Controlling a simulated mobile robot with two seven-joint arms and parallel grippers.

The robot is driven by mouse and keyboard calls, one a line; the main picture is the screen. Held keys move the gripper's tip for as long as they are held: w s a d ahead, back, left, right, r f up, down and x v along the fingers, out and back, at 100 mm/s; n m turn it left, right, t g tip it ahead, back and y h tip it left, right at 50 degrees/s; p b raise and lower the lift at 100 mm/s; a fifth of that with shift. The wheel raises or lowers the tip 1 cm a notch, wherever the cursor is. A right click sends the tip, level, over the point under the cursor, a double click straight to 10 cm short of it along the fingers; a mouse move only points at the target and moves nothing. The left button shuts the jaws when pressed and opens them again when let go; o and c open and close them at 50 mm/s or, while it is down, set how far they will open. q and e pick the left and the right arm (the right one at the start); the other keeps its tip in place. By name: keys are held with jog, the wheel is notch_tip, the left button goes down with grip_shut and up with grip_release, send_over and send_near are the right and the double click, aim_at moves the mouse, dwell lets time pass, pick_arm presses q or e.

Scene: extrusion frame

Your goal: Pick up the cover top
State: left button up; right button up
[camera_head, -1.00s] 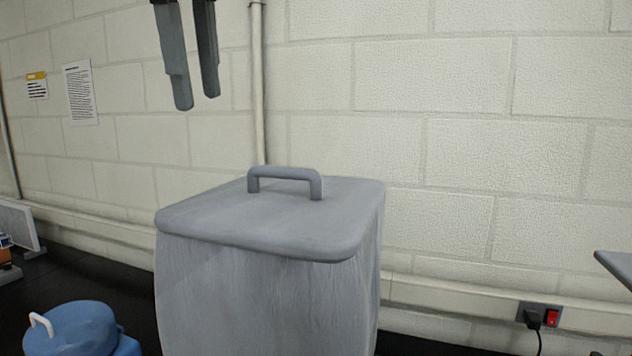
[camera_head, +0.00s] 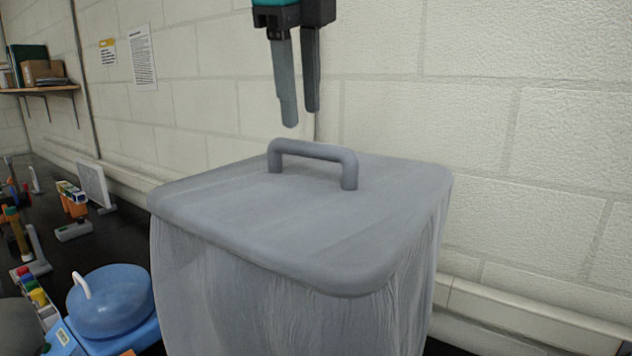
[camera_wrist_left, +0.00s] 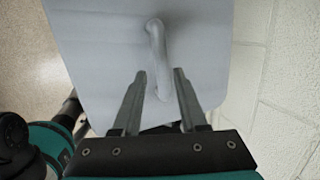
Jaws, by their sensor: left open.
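The cover top (camera_head: 290,220) is a grey, rounded square lid with a raised bar handle (camera_head: 313,151). It lies on a tall grey bin (camera_head: 290,310). My left gripper (camera_head: 301,118) is open and empty, pointing down just above the handle, apart from it. In the left wrist view, the lid (camera_wrist_left: 105,50) fills the upper middle. The handle (camera_wrist_left: 157,50) lies ahead of the two fingertips (camera_wrist_left: 158,74), roughly in line with the gap between them. My right gripper is not in view.
A blue round container (camera_head: 112,300) with a white handle stands left of the bin on the dark bench. Several small coloured items and a white panel (camera_head: 93,186) stand farther left. A pale block wall (camera_head: 430,110) rises close behind the bin.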

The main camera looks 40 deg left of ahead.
aim_at(308, 143)
pick_arm(q)
jog(key=shift+d+p+x, duration=0.1)
jog(key=shift+p+x, duration=0.25)
jog(key=shift+x, duration=1.55)
jog(key=shift+d+p+x, duration=0.15)
jog(key=shift+p+x, duration=0.15)
jog(key=shift+x, duration=1.6)
jog(key=shift+w, duration=0.1)
grip_shut()
